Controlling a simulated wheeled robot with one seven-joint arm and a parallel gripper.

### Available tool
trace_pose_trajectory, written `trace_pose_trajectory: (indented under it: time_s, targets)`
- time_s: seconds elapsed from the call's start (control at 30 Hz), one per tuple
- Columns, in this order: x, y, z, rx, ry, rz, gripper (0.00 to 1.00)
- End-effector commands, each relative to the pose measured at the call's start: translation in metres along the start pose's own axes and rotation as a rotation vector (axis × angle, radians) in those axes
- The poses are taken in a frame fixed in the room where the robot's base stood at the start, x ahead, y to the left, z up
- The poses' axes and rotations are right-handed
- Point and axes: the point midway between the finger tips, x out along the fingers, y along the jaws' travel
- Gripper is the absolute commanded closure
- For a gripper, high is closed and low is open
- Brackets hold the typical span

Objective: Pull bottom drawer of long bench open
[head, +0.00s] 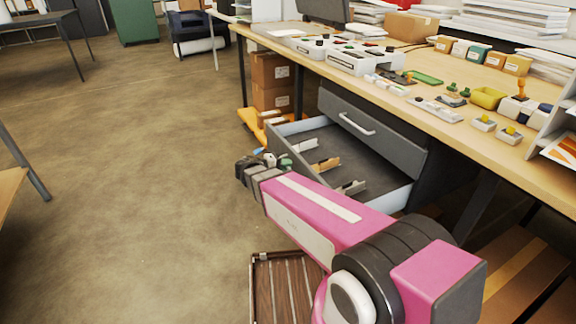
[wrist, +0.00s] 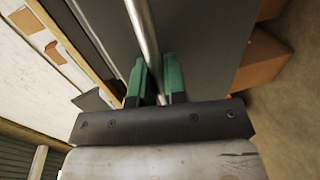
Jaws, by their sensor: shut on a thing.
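The long bench (head: 330,72) has a wooden top and dark grey drawers under it. Its bottom drawer (head: 375,168) is pulled well out, with pale side walls and dividers showing inside. My gripper (wrist: 156,76) has green fingers on both sides of a metal bar handle (wrist: 145,30) on a dark grey drawer front (wrist: 200,40), and is shut on it. In the head view the gripper is at the drawer's outer end, partly behind my pink arm. The arm hides much of the drawer front, and the handle cannot be made out there.
The upper drawer (head: 372,122) with its bar handle is shut. Cardboard boxes (head: 270,82) and a yellow object (head: 258,122) stand left of the drawers. A slatted wooden thing (head: 285,285) is on the floor near my arm. The floor (head: 130,170) to the left is clear.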

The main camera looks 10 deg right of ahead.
Motion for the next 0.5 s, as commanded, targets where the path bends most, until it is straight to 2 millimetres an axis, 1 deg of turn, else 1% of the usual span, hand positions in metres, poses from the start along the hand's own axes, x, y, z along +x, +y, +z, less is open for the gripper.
trace_pose_trajectory:
  time_s: [0.13, 0.17, 0.2, 0.23, 0.5]
  targets:
    - [0.0002, -0.0006, -0.0005, 0.0, 0.0, -0.002, 1.0]
    - [0.0003, -0.0006, -0.0005, 0.0, 0.0, -0.002, 0.84]
    - [0.0003, -0.0005, -0.0005, 0.0, 0.0, -0.001, 0.71]
    - [0.0003, -0.0005, -0.0005, 0.0, 0.0, -0.001, 0.64]
    - [0.0, -0.0001, -0.0003, 0.0, 0.0, 0.0, 0.64]
